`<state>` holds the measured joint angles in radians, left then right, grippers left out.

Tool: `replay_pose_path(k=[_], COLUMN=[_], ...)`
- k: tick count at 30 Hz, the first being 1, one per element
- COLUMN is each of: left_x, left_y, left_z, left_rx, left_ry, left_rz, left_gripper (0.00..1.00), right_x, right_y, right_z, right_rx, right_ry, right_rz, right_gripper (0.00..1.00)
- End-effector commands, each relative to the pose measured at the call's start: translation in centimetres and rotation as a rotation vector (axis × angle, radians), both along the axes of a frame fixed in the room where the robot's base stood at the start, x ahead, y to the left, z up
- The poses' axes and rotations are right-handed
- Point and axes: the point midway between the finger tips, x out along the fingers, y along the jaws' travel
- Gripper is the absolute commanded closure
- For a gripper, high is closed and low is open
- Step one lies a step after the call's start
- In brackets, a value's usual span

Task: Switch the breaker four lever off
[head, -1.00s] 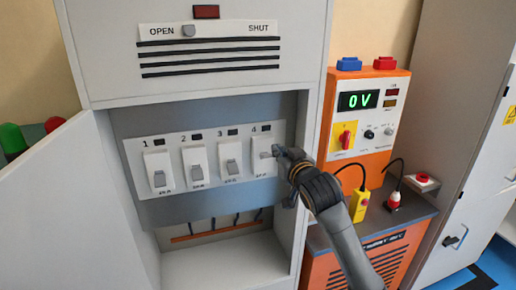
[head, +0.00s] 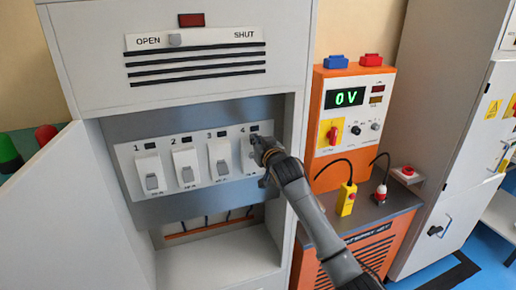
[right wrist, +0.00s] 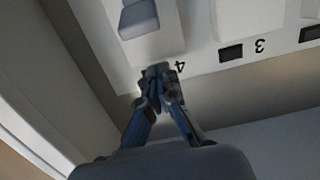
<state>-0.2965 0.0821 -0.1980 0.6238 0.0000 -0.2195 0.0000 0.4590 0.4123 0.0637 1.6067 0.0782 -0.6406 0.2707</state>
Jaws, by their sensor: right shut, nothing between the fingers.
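The breaker panel (head: 203,188) holds a row of numbered white breakers. Breaker four (head: 248,166) is at the right end and mostly hidden by my right gripper (head: 255,139) in the head view. In the right wrist view, which is upside down, the grey breaker four lever (right wrist: 138,18) shows clear of the fingers on its white housing (right wrist: 158,42). My right gripper (right wrist: 157,78) is shut and empty, its tips beside the "4" label, near the housing's upper edge. I cannot tell whether they touch it. My left gripper is not in view.
The levers of breaker one (head: 151,182), two (head: 187,173) and three (head: 222,167) sit low on their housings. The cabinet door (head: 55,215) stands open at left. An orange unit (head: 322,165) reading 0 V stands right of the cabinet.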

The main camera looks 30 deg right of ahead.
Motion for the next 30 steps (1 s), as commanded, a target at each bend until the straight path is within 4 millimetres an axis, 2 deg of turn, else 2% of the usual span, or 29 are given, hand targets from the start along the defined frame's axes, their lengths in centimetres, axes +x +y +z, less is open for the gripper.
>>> replay_pose_path(k=[1, 6, 12, 23, 30], left_x=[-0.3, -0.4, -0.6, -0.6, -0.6], left_y=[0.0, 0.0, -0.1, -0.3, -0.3], left_z=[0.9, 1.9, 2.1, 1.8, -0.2], left_rx=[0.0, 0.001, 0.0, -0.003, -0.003], left_ry=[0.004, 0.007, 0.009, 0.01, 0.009], left_rz=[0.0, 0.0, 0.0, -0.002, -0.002], left_gripper=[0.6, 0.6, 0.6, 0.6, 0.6], right_x=[-0.5, -1.5, -1.8, -1.8, -1.1], right_y=[0.2, 0.3, 0.4, 0.4, 0.5], right_z=[-0.9, -2.7, -3.6, -3.8, -4.4], right_rx=[0.002, 0.002, 0.0, 0.001, -0.011], right_ry=[0.009, 0.005, 0.002, -0.002, -0.054], right_rz=[0.0, 0.0, 0.0, 0.0, 0.0], right_gripper=[1.0, 1.0, 1.0, 1.0, 1.0])
